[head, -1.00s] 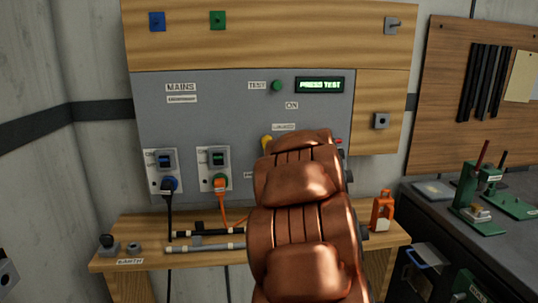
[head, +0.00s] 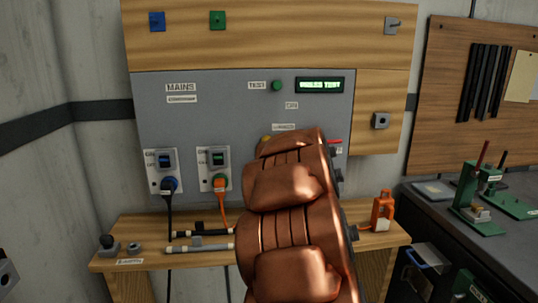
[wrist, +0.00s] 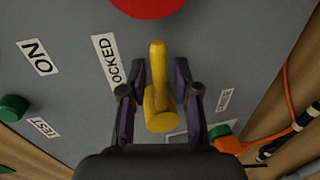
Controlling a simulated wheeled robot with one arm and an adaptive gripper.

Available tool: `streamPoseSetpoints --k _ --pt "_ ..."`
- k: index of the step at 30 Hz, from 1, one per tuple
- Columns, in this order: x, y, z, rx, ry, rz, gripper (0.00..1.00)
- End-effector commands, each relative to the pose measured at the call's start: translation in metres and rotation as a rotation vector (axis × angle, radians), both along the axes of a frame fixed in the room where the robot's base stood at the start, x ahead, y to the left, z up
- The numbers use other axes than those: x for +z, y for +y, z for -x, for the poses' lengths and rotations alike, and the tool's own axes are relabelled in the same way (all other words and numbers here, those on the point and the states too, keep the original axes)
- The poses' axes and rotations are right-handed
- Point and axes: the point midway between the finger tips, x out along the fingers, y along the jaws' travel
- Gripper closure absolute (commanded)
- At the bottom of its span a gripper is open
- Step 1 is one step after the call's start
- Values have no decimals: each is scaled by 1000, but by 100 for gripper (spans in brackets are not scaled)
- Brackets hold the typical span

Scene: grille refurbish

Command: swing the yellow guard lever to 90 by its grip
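The yellow guard lever (wrist: 158,80) stands out from the grey panel in the wrist view, its thick rounded end pointing toward me. My gripper (wrist: 161,85) has one dark finger on each side of it. The fingers are apart, with a narrow gap showing beside the lever, so it looks surrounded rather than clamped. A label ending in "OCKED" (wrist: 107,60) is left of the lever.
A red round part (wrist: 147,5) sits just beyond the lever. A green TEST button (head: 277,86) and a lit display (head: 319,86) are higher on the panel. Blue and orange plugs with cables hang at lower left. An orange padlock-like object (head: 382,212) stands on the wooden shelf.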

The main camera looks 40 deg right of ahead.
Motion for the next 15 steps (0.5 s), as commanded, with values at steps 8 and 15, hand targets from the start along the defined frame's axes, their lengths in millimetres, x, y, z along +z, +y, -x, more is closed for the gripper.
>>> streamPoseSetpoints --k 8,15 --pt "0 0 0 0 0 0 61" --pt "0 0 0 0 0 0 61"
